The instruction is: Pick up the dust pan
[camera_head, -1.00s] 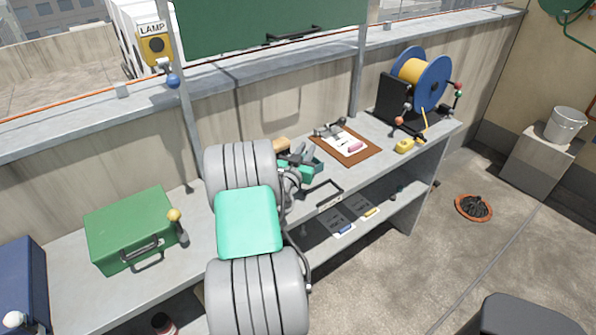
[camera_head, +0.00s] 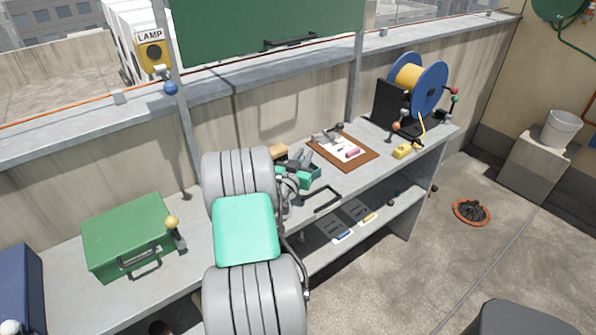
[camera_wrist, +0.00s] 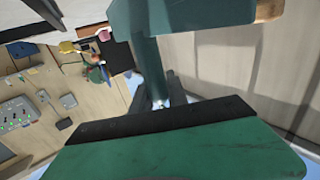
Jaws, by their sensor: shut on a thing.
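My gripper (camera_wrist: 158,100) is shut on the dust pan; the exact grip is hard to make out. My own arm hides much of the gripper and pan in the head view. I cannot tell whether the pan touches the bench.
The bench (camera_head: 390,165) carries a green case (camera_head: 130,235), a brown clipboard (camera_head: 352,160) and a blue-and-yellow cable reel (camera_head: 418,85). A concrete wall stands behind. Below is a shelf with small dark items (camera_head: 335,228). Open floor lies to the right.

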